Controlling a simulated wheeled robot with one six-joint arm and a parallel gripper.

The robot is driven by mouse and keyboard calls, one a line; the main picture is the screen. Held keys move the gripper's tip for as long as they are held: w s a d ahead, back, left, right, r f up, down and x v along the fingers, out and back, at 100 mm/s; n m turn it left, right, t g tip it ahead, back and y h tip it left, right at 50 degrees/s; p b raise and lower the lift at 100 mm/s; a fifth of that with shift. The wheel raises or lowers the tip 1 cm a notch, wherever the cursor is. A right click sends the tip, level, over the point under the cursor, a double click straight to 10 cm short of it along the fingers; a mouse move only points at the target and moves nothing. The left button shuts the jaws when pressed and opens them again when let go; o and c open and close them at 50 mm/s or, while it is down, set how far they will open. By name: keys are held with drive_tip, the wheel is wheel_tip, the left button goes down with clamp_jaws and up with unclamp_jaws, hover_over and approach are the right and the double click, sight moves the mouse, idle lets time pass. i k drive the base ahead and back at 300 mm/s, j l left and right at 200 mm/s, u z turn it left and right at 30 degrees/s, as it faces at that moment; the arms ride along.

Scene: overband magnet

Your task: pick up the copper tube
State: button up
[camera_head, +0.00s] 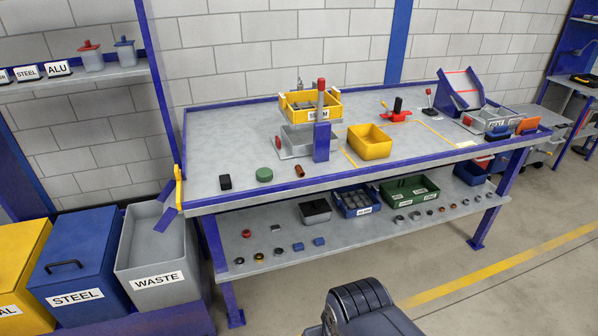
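The copper tube (299,171) is a small, short brown-orange cylinder on the grey top of the workbench (225,199), near its front edge. It lies to the right of a green round piece (264,174) and in front of the blue post with a red top. It stands apart from its neighbours, with bare bench around it. Its exact tilt is too small to tell. A dark, rounded part of my own arm shows at the bottom centre, well short of the bench. My gripper's fingers do not show.
A black block (225,182) stands left of the green piece. A blue post (321,142), a yellow bin (369,143) and a grey tray with a yellow box (310,107) stand behind and right. Waste (155,250) and steel (75,258) bins stand left. The floor in front is clear.

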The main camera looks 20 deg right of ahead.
sight(298, 169)
drive_tip(key=i+l, duration=1.45)
drive_tip(key=i+j+u, duration=0.05)
